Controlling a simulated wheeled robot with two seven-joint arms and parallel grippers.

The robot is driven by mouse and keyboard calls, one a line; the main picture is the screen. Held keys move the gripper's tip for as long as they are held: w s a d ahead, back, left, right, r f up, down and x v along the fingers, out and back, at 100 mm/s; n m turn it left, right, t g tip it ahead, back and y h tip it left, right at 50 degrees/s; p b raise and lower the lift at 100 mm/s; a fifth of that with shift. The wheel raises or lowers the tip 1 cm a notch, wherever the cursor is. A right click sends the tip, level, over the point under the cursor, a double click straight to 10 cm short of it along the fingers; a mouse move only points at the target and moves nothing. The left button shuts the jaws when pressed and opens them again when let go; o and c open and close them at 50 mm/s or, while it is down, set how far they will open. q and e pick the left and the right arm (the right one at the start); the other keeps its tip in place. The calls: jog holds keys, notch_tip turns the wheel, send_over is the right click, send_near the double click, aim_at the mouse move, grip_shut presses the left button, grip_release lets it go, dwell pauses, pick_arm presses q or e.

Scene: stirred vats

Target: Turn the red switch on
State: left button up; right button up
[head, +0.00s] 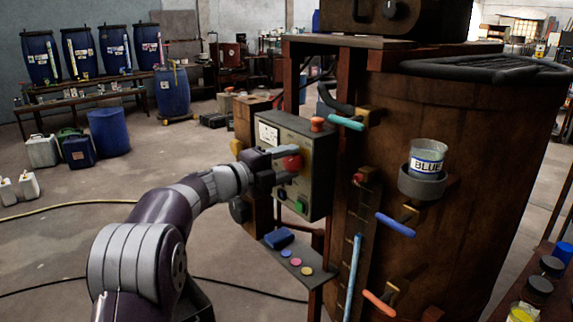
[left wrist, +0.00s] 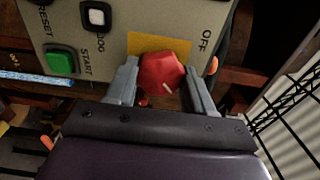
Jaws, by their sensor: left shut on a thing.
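The red switch (head: 291,162) is a rotary knob on the face of a grey-green control box (head: 318,150). In the left wrist view the red switch (left wrist: 162,73) sits on a yellow plate (left wrist: 160,45), with the word OFF beside it. A small white mark shows on the knob. My left gripper (head: 285,165) is at the box front, with one finger on each side of the knob, shut on it. In the left wrist view the left gripper (left wrist: 162,85) hides the panel below the knob. My right gripper is not in view.
A green START button (left wrist: 61,61) and a white-capped button (left wrist: 97,17) are near the knob. A large brown vat (head: 460,170) with coloured valve handles stands to the right. A small shelf (head: 290,265) with coloured discs is below the box. Open floor lies to the left.

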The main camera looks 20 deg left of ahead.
pick_arm(q)
jog(key=shift+f, duration=0.1)
jog(key=o, duration=1)
jog(key=shift+o, duration=0.2)
jog(key=b+v, duration=0.1)
jog(key=v, duration=1.1)
jog(key=shift+s+a, duration=0.25)
jog(key=shift+s, duration=0.05)
